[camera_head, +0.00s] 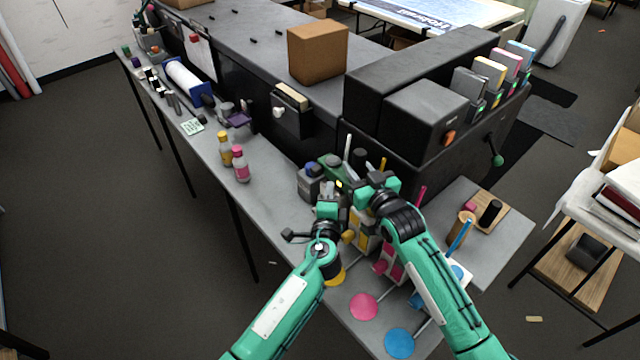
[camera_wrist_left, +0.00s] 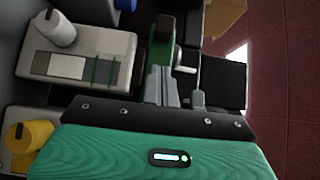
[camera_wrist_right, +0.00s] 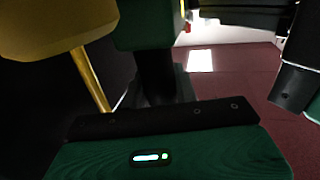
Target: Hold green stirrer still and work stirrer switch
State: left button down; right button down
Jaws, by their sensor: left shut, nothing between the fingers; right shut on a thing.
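The green stirrer (camera_head: 334,167) stands at the back of the bench, partly hidden by my grippers. In the left wrist view a green body (camera_wrist_left: 160,55) with a pale round knob, perhaps its switch, is just beyond my left fingertips. My left gripper (camera_head: 334,183) is shut and empty, close in front of the stirrer; its grey fingers (camera_wrist_left: 163,82) meet. My right gripper (camera_head: 352,182) is at the stirrer's right side. In the right wrist view its dark fingers (camera_wrist_right: 158,70) are shut on a green part (camera_wrist_right: 146,25), seemingly the stirrer. I cannot tell whether the left fingertips touch the knob.
A grey device (camera_head: 309,184) stands left of the stirrer. Pink (camera_head: 364,307) and blue (camera_head: 399,341) discs lie on the bench front. Two bottles (camera_head: 241,168) stand further left. A large black machine (camera_head: 418,115) rises behind. A yellow object (camera_wrist_right: 55,28) is close to my right gripper.

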pick_arm(q)
jog(key=s+a, duration=0.1)
jog(key=s, duration=0.8)
jog(key=shift+s, duration=0.4)
jog(key=shift+a, duration=0.1)
pick_arm(e)
jog(key=c, duration=1)
grip_release()
